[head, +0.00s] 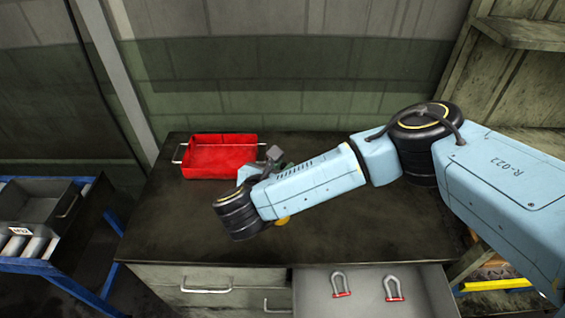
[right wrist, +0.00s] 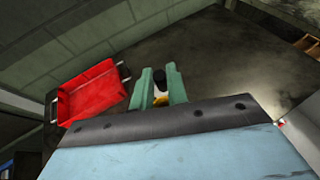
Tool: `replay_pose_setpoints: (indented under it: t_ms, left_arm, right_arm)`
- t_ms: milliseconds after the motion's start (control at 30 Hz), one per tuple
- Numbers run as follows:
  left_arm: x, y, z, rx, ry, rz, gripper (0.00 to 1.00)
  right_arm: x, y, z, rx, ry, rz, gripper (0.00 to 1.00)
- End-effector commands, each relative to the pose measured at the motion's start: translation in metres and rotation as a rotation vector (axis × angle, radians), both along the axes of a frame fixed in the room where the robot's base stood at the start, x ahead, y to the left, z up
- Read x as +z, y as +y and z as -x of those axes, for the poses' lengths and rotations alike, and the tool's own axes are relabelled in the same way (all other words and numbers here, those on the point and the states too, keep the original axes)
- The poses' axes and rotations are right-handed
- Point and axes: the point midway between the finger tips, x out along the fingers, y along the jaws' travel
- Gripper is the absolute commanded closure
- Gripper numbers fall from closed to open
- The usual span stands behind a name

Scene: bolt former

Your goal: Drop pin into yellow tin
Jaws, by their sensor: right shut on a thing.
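My right gripper (head: 285,166) is over the back middle of the dark workbench, mostly hidden behind its own wrist. In the right wrist view its two green fingers (right wrist: 160,88) are shut on a small part with a dark round end, which I take as the pin (right wrist: 159,77). A yellow patch (right wrist: 160,99) shows between the fingers below the dark end; I cannot tell whether it belongs to the pin or to the tin. In the head view a small yellow thing (head: 283,221), possibly the yellow tin, shows on the bench beneath my right forearm, mostly hidden. My left gripper is out of view.
A red tray (head: 215,168) with metal handles stands on the bench (head: 170,225), left of my gripper. An open drawer (head: 360,303) at the front holds two shackles. A grey bin (head: 50,205) sits on a blue-framed cart at left. The bench's left front is clear.

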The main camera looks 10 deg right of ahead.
Motion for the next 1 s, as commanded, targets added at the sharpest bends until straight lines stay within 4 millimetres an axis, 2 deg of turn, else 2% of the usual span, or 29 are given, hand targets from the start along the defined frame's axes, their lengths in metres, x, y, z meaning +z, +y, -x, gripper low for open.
replay_pose_setpoints:
  t_ms: [100,333,700,733,800,900,1000]
  left_arm:
    - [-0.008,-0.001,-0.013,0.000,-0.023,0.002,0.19]
    - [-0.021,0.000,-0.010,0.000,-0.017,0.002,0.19]
    - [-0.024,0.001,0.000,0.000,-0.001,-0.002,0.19]
    - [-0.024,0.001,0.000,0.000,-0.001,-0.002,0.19]
    - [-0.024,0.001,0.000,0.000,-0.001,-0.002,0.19]
    - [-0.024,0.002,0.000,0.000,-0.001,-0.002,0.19]
    - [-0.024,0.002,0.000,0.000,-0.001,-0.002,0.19]
  right_arm:
    - [-0.016,0.000,0.000,-0.001,0.000,0.002,1.00]
    - [-0.042,0.000,0.000,-0.002,0.000,0.001,1.00]
    - [-0.048,0.000,0.000,-0.001,0.000,0.000,1.00]
    - [-0.048,0.000,0.000,-0.001,0.000,0.000,0.81]
    - [-0.048,0.000,0.000,-0.001,0.000,0.000,0.72]
    - [-0.047,0.000,0.000,-0.001,0.000,0.000,0.59]
    - [-0.047,0.000,0.000,-0.001,0.000,0.000,0.59]
